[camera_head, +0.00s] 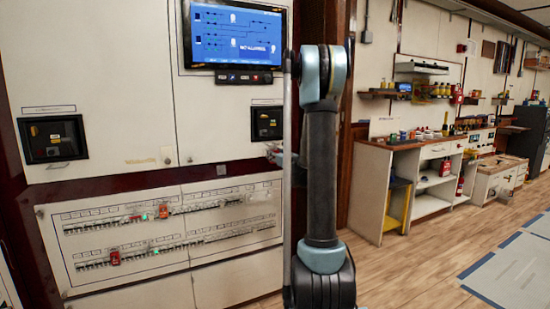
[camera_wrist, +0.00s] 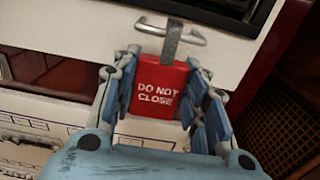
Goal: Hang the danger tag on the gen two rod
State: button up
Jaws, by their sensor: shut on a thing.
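In the wrist view my gripper (camera_wrist: 161,68) is shut on the red danger tag (camera_wrist: 158,92), which reads "DO NOT CLOSE", with fingers on both its sides. A grey strap (camera_wrist: 172,40) rises from the tag's top and crosses a metal rod handle (camera_wrist: 150,28) below a black recess. I cannot tell whether the strap loops around the rod or only lies in front of it. In the head view my gripper (camera_head: 274,154) is mostly hidden behind my arm, near the cabinet face under the right black recess (camera_head: 266,122). No rod label is readable.
A left black recess (camera_head: 53,138) has a similar handle (camera_head: 58,166). Below are breaker rows (camera_head: 185,243) with red or orange pieces (camera_head: 114,257) on them. A screen (camera_head: 236,35) hangs above. A workbench (camera_head: 410,180) stands at right, with open floor in front.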

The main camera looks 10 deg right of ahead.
jog(key=o, duration=1.1)
jog(key=shift+o, duration=0.2)
jog(key=v, duration=1.2)
jog(key=s+a+f+n+g+y, duration=0.1)
jog(key=s+a+f+n+g, duration=0.4)
jog(key=s+n, duration=0.5)
jog(key=s+a+f+n+g, duration=0.2)
jog(key=s+a+n+g, duration=0.2)
jog(key=s+a+n, duration=0.6)
jog(key=s+d+f+n+g+h, duration=0.2)
jog(key=s+d+f+n, duration=0.1)
jog(key=s, duration=0.5)
jog(key=s+d+f+n+g+h, duration=0.2)
jog(key=s+d+f+n, duration=0.2)
jog(key=s, duration=0.4)
jog(key=s+d+f+n+g+h, duration=0.2)
jog(key=s+d+f+n, duration=0.2)
jog(key=s, duration=0.4)
jog(key=shift+s+f+n+h, duration=0.2)
jog(key=shift+n+h, duration=0.1)
jog(key=shift+n, duration=0.5)
